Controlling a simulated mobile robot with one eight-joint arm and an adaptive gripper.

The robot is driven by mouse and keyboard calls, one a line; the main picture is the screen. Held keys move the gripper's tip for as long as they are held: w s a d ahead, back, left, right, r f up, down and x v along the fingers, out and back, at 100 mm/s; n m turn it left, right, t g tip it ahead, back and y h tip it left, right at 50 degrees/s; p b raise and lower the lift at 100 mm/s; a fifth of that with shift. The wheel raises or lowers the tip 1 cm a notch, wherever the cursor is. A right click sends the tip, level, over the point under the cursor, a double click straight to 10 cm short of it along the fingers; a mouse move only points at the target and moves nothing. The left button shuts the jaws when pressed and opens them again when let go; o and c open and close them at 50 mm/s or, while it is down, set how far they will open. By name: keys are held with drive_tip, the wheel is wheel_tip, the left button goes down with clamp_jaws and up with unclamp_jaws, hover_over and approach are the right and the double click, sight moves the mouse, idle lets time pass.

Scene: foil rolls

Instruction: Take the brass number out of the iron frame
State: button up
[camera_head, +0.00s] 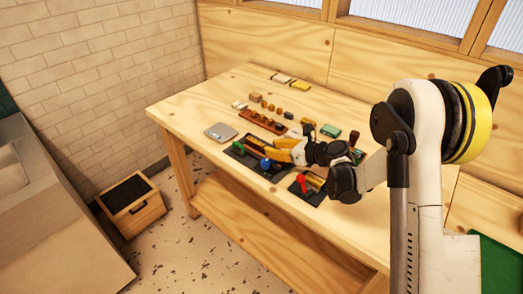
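My gripper (284,150) reaches in from the right, low over the workbench, with its yellow fingers at a dark tray (240,155). The tray holds a blue-topped item (265,163) just below the fingers and some brownish pieces partly behind them. I cannot single out the brass number or the iron frame at this size; the fingers may hide part of them. Whether the fingers are open or hold anything is too small to tell.
The wooden workbench (205,113) also carries a second dark tray (316,199) with a red-handled item (302,181), a reddish-brown rack (263,123), a grey plate (220,132) and a green block (330,130). A wooden box (133,206) stands on the floor. The bench's left end is clear.

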sight(264, 146)
drive_tip(key=b+x, duration=0.2)
drive_tip(key=x, duration=0.2)
drive_tip(key=shift+w+a+f, duration=0.15)
drive_tip(key=shift+w+a, duration=0.1)
drive_tip(key=shift+a, duration=0.05)
clamp_jaws()
